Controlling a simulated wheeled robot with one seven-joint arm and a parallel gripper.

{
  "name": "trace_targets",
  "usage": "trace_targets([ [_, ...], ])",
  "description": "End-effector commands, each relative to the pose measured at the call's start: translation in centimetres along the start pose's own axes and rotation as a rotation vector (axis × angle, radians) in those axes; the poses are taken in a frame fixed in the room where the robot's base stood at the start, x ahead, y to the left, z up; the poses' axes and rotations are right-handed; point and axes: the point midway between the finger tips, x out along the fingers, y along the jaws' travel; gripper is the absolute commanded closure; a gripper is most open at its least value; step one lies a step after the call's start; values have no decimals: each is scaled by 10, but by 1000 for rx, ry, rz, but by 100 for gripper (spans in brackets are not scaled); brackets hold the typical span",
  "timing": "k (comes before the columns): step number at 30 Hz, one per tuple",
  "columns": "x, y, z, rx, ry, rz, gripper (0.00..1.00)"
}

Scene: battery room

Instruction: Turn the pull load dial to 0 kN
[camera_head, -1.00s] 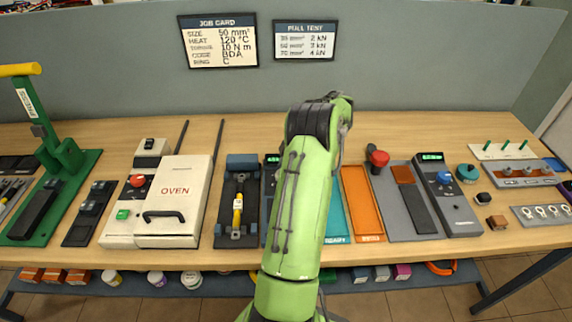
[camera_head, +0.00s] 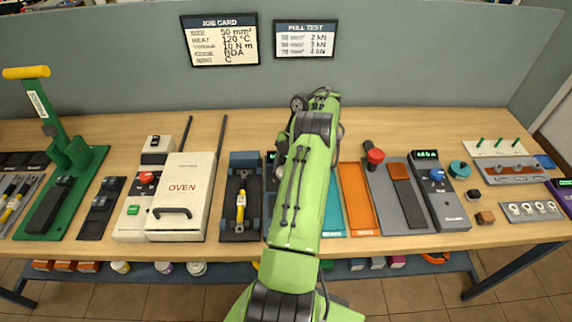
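A dark bed with blue blocks (camera_head: 240,228) holds a yellow-sleeved piece (camera_head: 241,205). A narrow unit with a small green display (camera_head: 271,157) stands just right of it, mostly hidden behind my green arm. Another grey unit (camera_head: 449,206) to the right has a green display and a blue knob (camera_head: 437,174). I cannot read either display or tell for sure which unit carries the pull load dial. My arm reaches over the middle of the bench; my gripper is hidden behind its far end.
The white oven (camera_head: 181,180) stands left of the bed. A green press (camera_head: 66,150) is at far left. An orange tray (camera_head: 357,200) and a red-topped tool (camera_head: 374,156) lie right of my arm. The back strip of the bench (camera_head: 240,130) is mostly clear.

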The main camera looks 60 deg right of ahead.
Motion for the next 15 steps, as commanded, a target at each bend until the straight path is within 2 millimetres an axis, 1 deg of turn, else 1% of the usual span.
trace_targets([
  [13, 0, 0, 0, -13, -1, -4, 77],
  [14, 0, 0, 0, -13, -1, -4, 44],
  [15, 0, 0, 0, -13, -1, -4, 37],
])
